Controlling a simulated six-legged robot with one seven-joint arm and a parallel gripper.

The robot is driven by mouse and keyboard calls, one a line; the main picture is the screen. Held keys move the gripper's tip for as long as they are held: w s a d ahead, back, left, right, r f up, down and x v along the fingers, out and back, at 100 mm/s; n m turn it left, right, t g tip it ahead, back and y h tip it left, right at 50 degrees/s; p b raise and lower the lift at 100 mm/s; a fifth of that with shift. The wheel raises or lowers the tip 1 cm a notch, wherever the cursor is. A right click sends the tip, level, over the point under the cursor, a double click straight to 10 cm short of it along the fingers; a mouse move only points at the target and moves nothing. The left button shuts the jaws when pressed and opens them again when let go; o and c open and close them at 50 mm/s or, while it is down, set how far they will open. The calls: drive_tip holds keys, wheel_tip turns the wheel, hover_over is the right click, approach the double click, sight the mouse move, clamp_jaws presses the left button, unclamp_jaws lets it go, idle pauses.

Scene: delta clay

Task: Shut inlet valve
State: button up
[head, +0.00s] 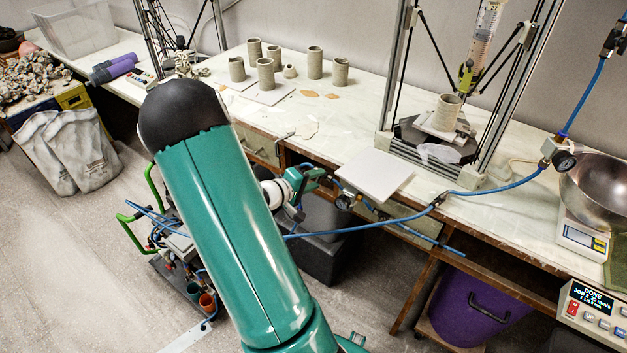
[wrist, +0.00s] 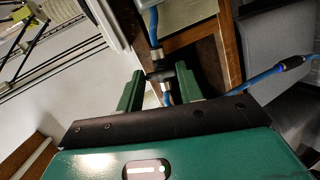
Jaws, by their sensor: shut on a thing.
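The inlet valve (wrist: 160,74) is a small dark fitting with silver collars in line with a blue hose. In the wrist view it sits between the two green fingers of my gripper (wrist: 158,90), which are shut on it. In the head view my gripper (head: 318,180) is at the front edge of the bench, left of the white board. The valve (head: 345,201) shows there as a small fitting just beyond the fingers. The fingers hide part of it, and I cannot make out its handle position.
A white board (head: 374,175) lies at the bench edge, close to my gripper. Clay cylinders (head: 314,63) stand at the back. A purple bin (head: 478,300) is under the bench.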

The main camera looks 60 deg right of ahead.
drive_tip(key=shift+w, duration=0.1)
drive_tip(key=o, duration=1)
drive_tip(key=v, duration=1.3)
drive_tip(key=shift+w+a+r, duration=0.1)
drive_tip(key=shift+a, duration=0.25)
drive_tip(key=a+r+n+t+y, duration=0.2)
drive_tip(key=a+r, duration=0.4)
drive_tip(key=a, duration=0.5)
drive_tip(key=s+a+r+n+t+y, duration=0.1)
drive_tip(key=a+r+t+y, duration=0.4)
drive_tip(key=a, duration=0.7)
drive_tip(key=a+r+n+t+y, duration=0.2)
drive_tip(key=a+r+t+y, duration=0.2)
drive_tip(key=a, duration=0.8)
drive_tip(key=shift+s+r+n+y, duration=0.15)
drive_tip(key=shift+r+y, duration=0.5)
drive_tip(key=shift+r, duration=0.15)
drive_tip(key=shift+s+r+n+y, duration=0.15)
drive_tip(key=shift+s+r+y, duration=0.05)
drive_tip(key=shift+r+y, duration=0.55)
